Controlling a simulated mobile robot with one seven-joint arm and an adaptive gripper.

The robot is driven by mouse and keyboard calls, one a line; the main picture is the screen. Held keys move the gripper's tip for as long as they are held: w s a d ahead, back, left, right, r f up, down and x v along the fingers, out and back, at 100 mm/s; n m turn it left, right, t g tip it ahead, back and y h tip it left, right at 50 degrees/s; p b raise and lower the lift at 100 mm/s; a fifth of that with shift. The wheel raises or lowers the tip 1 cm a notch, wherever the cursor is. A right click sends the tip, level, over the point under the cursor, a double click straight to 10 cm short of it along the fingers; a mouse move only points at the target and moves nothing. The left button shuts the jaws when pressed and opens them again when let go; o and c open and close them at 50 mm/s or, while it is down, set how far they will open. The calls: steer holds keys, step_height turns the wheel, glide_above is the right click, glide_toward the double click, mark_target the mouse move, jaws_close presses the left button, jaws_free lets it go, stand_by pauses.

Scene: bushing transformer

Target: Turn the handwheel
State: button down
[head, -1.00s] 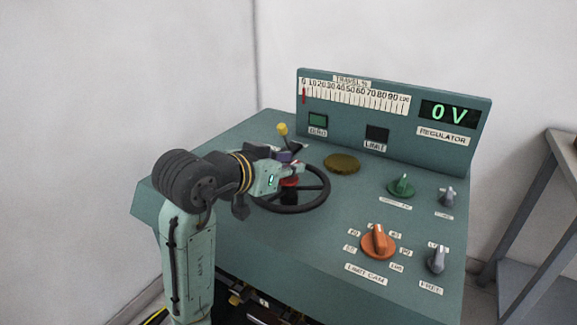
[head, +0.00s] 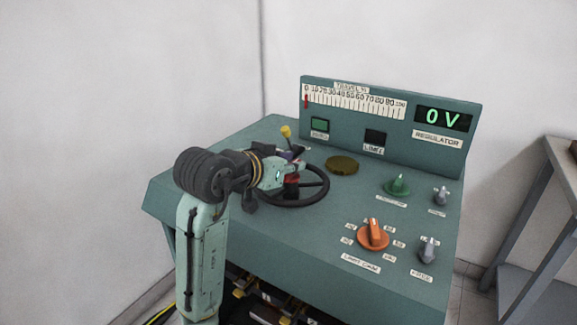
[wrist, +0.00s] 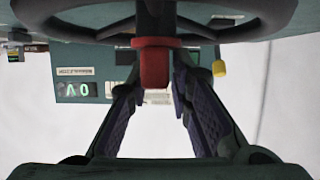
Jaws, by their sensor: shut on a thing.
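The black handwheel (head: 322,196) lies flat on the console's sloped top, at the left of the panel. A red piece (head: 291,181) stands up near its middle; in the wrist view the red piece (wrist: 155,68) sits below a dark hub. My gripper (head: 297,174) reaches in from the left, above the wheel, and is shut on the red piece, with a finger on each side of it in the wrist view (wrist: 160,65). The arm hides the wheel's left part. The wheel rim (wrist: 75,28) shows across the top of the wrist view.
The upright panel has a travel scale (head: 353,101) with its red pointer at 0 and a display (head: 443,118) reading 0 V. A yellow-tipped lever (head: 286,131) stands behind my gripper. Orange (head: 373,235) and green (head: 397,184) knobs sit right of the wheel.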

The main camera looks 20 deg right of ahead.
steer(key=shift+s+d+f, duration=0.25)
steer(key=shift+d+f, duration=0.05)
steer(key=c, duration=1.6)
jaws_free()
steer(key=shift+r, duration=0.1)
steer(key=shift+o, duration=0.2)
steer(key=shift+w+a, duration=0.1)
steer(key=shift+a, duration=0.05)
steer(key=v, duration=1.2)
steer(key=shift+w+r, duration=0.1)
